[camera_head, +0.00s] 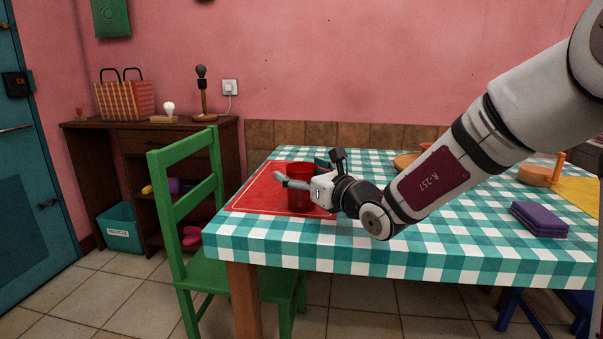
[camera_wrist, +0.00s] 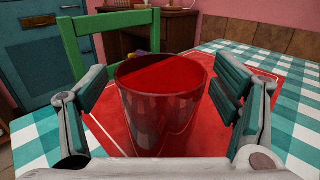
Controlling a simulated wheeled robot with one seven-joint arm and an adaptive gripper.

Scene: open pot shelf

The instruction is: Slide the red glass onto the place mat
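The red glass (camera_head: 299,186) stands upright at the right part of the red place mat (camera_head: 256,196), which lies at the left end of the table. In the wrist view the red glass (camera_wrist: 160,112) is between the two fingers of my gripper (camera_wrist: 160,92), with the mat (camera_wrist: 112,118) around and beyond it. A gap shows between the glass and the left finger, and a smaller one at the right finger. My gripper (camera_head: 299,173) is open around the glass, low over the table. The base of the glass is hidden in the wrist view.
The table has a teal and white checked cloth (camera_head: 400,262). A green chair (camera_head: 170,210) stands at its left end. The cloth in front of the mat is clear.

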